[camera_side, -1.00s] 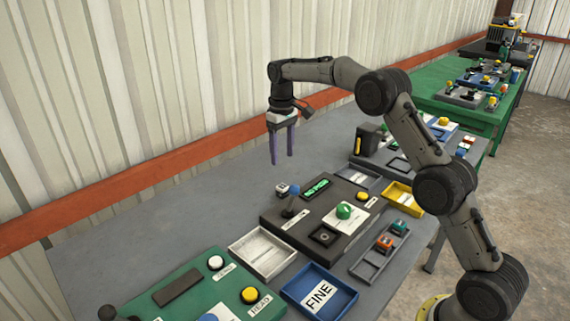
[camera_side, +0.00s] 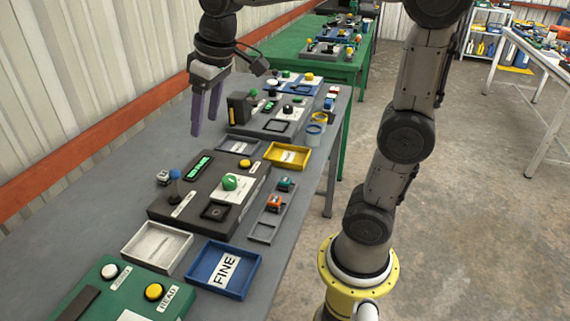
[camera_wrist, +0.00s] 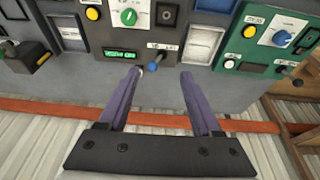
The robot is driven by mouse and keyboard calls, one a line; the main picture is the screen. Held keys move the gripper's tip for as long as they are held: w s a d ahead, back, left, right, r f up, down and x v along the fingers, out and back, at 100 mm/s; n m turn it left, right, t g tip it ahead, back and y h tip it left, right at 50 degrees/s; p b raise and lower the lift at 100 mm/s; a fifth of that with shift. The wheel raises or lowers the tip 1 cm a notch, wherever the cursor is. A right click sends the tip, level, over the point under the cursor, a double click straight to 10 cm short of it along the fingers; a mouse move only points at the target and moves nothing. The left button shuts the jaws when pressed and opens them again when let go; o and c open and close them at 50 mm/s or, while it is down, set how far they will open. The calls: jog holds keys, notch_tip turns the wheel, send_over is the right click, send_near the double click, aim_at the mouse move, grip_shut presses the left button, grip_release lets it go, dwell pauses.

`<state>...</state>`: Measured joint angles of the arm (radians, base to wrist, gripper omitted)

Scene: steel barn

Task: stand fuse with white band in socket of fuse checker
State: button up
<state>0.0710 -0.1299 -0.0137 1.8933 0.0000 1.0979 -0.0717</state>
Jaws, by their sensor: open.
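The fuse checker (camera_side: 183,217) is a dark box on the grey bench, with a lit green display, green knob, yellow button and blue-tipped lever. Its dark square socket (camera_side: 214,212) looks empty; it also shows in the wrist view (camera_wrist: 168,15). An orange block (camera_side: 275,202) and a teal block (camera_side: 285,184) sit in a narrow grey rack right of the checker. A small whitish-grey block (camera_side: 163,177) is behind the checker by the lever. I cannot tell which piece is the fuse with white band. My gripper (camera_side: 205,126) is open and empty, high above the bench behind the checker.
A whitish tray (camera_side: 157,247), a blue FINE tray (camera_side: 222,269) and a green panel (camera_side: 121,290) lie in front of the checker. A yellow tray (camera_side: 287,155) and another dark device (camera_side: 268,122) stand beyond it. The corrugated wall runs close along the left.

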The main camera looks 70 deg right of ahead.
jog(key=s+a+f+t, duration=0.1)
jog(key=s+f, duration=0.1)
jog(key=s, duration=0.6)
jog(key=s+a+f+t, duration=0.1)
jog(key=s+f, duration=0.2)
jog(key=s, duration=0.5)
jog(key=shift+a+f, duration=0.15)
jog(key=shift+f, duration=0.2)
jog(key=shift+s+f, duration=0.35)
jog(key=shift+s, duration=0.05)
jog(key=shift+c, duration=1.1)
